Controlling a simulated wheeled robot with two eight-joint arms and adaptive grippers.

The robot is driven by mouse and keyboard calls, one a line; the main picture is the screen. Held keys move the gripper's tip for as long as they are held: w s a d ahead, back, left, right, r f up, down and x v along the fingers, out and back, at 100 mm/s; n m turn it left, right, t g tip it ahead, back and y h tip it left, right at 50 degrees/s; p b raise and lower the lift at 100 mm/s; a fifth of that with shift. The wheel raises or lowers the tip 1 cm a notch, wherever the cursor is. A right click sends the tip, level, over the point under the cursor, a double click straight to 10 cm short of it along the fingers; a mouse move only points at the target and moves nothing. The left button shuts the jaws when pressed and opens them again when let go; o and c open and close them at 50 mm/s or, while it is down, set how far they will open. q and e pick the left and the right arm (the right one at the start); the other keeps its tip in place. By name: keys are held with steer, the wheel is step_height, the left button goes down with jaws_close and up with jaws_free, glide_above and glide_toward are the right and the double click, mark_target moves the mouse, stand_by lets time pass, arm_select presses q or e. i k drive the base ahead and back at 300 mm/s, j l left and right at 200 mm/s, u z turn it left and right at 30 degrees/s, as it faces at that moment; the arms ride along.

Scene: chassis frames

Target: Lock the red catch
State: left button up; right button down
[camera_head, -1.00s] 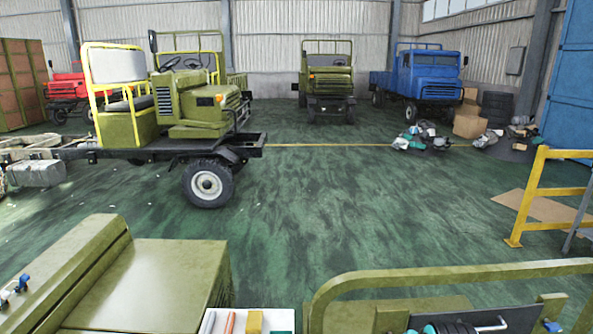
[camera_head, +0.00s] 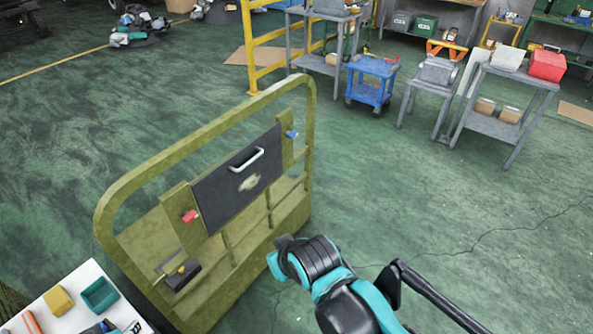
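The red catch (camera_head: 190,216) sits on the olive post at the left side of a black panel (camera_head: 236,186). The panel has a white handle and is mounted in an olive tubular frame (camera_head: 160,168). A blue catch (camera_head: 292,134) is on the post at the panel's right side. The red catch is too small to tell its exact position. My teal and black arm (camera_head: 318,275) reaches in at bottom centre, right of the frame and apart from the red catch. No gripper fingers can be made out. My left gripper is out of view.
A white tray (camera_head: 112,318) at bottom left holds a yellow block (camera_head: 58,300), a teal box (camera_head: 100,295) and an orange rod. A blue cart (camera_head: 371,84), grey tables and yellow railing (camera_head: 250,50) stand behind. The green floor to the right is clear.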

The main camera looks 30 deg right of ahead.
mark_target(189, 216)
steer(key=z, duration=0.7)
steer(key=u, duration=1.45)
steer(key=i+z, duration=0.1)
steer(key=z, duration=0.3)
steer(key=i+l+z, duration=0.1)
steer(key=z, duration=0.25)
steer(key=i+z, duration=0.1)
steer(key=z, duration=0.3)
steer(key=i+z, duration=0.1)
steer(key=z, duration=0.25)
